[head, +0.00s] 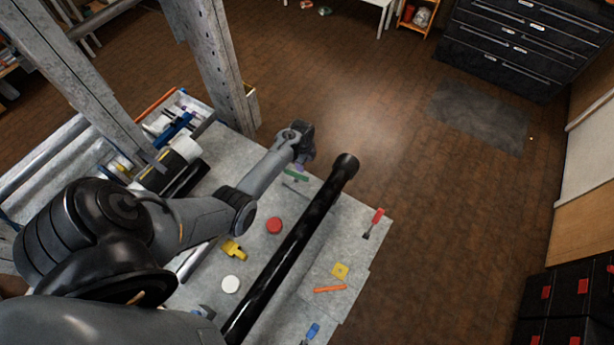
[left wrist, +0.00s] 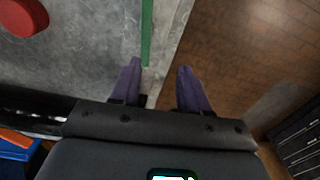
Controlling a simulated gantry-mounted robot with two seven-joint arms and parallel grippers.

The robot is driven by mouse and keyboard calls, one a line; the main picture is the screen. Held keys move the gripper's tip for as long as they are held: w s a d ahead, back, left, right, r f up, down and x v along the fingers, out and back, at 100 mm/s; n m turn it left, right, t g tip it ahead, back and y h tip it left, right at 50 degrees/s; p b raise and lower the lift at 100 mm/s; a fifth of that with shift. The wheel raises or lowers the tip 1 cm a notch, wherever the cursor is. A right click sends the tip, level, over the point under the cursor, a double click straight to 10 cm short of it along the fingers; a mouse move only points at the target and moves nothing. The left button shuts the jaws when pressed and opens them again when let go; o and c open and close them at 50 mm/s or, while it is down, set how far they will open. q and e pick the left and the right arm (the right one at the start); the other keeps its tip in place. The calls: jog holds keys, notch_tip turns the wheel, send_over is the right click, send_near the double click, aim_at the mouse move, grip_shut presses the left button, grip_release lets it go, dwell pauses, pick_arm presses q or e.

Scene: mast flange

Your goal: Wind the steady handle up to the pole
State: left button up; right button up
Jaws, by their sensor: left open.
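A long glossy black pole (head: 290,245) lies diagonally over the grey worktop in the head view, with a wider collar at its far end (head: 347,162). My left gripper (head: 302,160) is at the worktop's far edge, left of the collar and apart from it. In the left wrist view its two purple fingers (left wrist: 159,66) are spread with nothing between them. A green strip (left wrist: 147,30) lies beyond the fingertips and also shows below the gripper in the head view (head: 296,175). I cannot pick out a steady handle for certain. My right gripper is not seen.
A red disc (head: 274,226), a yellow piece (head: 234,249) and a white disc (head: 230,284) lie left of the pole. A red-handled tool (head: 374,222), a yellow square (head: 340,271) and an orange stick (head: 330,289) lie right of it. Grey uprights (head: 215,70) stand behind.

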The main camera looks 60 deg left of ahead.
aim_at(296, 173)
pick_arm(q)
jog(key=shift+s+a+f, duration=0.15)
jog(key=shift+s+f, duration=0.45)
jog(key=shift+s, duration=0.3)
jog(key=shift+s+a+f, duration=0.45)
jog(key=shift+s+f, duration=0.05)
jog(key=shift+s, duration=0.2)
jog(key=shift+f+b, duration=0.2)
jog(key=shift+b, duration=0.25)
jog(key=shift+w+d+f+b, duration=0.1)
jog(key=shift+f+b, duration=0.55)
notch_tip(296, 173, down, 5)
jog(key=b, duration=0.5)
jog(key=shift+f+b, duration=0.1)
jog(key=shift+b, duration=0.3)
jog(key=shift+r, duration=0.25)
jog(key=shift+c, duration=0.7)
jog(key=shift+p, duration=0.3)
grip_shut()
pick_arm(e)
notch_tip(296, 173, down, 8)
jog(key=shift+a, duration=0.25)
